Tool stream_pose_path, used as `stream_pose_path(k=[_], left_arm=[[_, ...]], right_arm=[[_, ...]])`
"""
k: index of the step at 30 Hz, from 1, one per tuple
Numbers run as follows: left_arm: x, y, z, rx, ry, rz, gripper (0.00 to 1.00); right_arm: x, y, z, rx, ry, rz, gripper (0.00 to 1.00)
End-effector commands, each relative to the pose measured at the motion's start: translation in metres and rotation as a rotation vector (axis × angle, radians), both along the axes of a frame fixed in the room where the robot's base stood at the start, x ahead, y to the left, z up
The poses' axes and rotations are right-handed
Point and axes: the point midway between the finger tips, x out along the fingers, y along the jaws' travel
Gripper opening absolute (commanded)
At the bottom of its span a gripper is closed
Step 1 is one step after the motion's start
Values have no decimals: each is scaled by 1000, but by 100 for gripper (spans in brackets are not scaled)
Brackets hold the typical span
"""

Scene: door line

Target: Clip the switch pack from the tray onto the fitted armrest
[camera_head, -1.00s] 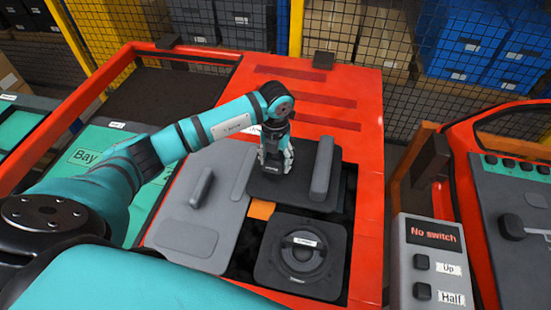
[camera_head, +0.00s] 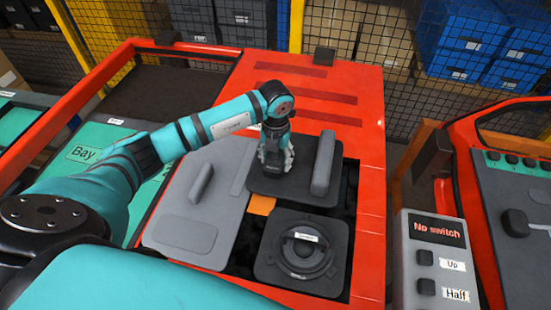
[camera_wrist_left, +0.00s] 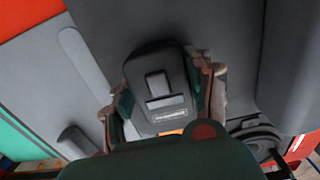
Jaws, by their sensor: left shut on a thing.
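My left gripper (camera_head: 275,162) is over the dark grey panel in the red door frame. In the left wrist view its fingers (camera_wrist_left: 165,95) are shut on the switch pack (camera_wrist_left: 158,80), a dark rounded block with a rocker-like key and a small label. The pack is mostly hidden by the gripper in the head view. The dark panel (camera_head: 305,192) with a raised grey bar (camera_head: 323,163) looks like the fitted armrest. I cannot tell whether the pack touches it. My right gripper is out of view.
A light grey panel (camera_head: 185,235) with a small raised handle (camera_head: 201,184) lies left of the armrest. A round speaker (camera_head: 300,250) is below it, with an orange patch (camera_head: 262,205) between. A box reading "No switch" (camera_head: 437,230) stands right. A mesh fence (camera_head: 340,40) runs behind.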

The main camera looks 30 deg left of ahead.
Motion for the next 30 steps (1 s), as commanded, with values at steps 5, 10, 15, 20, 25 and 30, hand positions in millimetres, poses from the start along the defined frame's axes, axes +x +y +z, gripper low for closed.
stream_pose_path(k=[5,10,15,20,25,30], left_arm=[[-7,-1,-18,4,21,-2,7],[-7,-1,-18,3,21,0,8],[-7,-2,-19,2,21,-1,62],[-7,-2,-19,2,22,-2,80],[-7,-1,-18,2,23,-3,80],[-7,-1,-15,3,24,-4,80]], right_arm=[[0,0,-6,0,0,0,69],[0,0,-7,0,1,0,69],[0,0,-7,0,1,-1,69],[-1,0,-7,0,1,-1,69],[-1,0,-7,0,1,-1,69],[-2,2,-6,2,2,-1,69]])
